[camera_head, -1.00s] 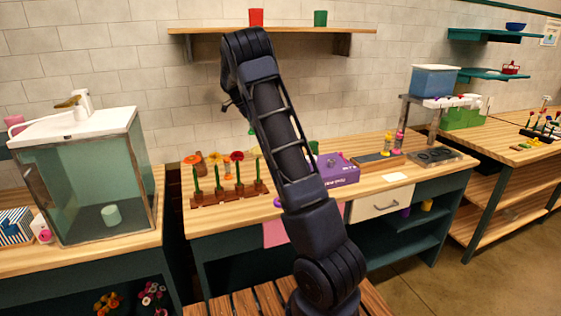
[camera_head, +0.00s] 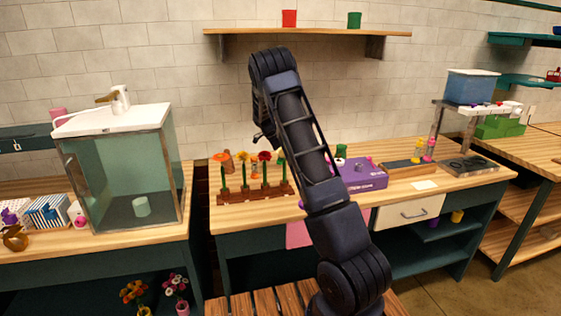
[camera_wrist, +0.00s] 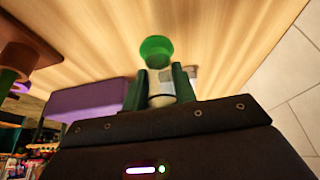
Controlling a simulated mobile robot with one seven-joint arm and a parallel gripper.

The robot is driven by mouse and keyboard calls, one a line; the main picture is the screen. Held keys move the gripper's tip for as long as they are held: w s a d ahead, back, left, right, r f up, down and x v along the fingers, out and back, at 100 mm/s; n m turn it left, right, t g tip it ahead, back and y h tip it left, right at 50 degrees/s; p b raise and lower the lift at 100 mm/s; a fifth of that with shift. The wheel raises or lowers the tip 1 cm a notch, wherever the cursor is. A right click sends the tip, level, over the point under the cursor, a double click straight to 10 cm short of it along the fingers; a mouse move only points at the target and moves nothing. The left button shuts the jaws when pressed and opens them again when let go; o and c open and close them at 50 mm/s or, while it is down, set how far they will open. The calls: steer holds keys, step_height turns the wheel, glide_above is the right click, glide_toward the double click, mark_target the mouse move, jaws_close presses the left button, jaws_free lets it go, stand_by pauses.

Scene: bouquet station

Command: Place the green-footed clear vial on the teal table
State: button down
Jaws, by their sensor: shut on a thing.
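The green-footed clear vial (camera_wrist: 160,88) is between the two dark fingers of my gripper (camera_wrist: 159,86) in the wrist view. The gripper is shut on its clear body, and the round green foot (camera_wrist: 156,48) points away from the palm. A pale wooden surface lies behind it; the gap cannot be judged. In the head view my arm hides most of the gripper and vial. The middle bench (camera_head: 222,253) and left bench (camera_head: 195,222) both have dark teal frames and wooden tops. I cannot tell which is the teal table.
A flower rack (camera_head: 255,193), a purple box (camera_head: 362,176) and a wooden tray (camera_head: 408,168) stand on the middle bench. A glass tank (camera_head: 125,175) fills much of the left bench. A wall shelf (camera_head: 310,31) hangs above. The middle bench's front left is clear.

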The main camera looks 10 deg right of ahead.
mark_target(280, 159)
steer(key=shift+f, duration=1.75)
steer(key=shift+f, duration=0.15)
steer(key=c, duration=1.1)
jaws_free()
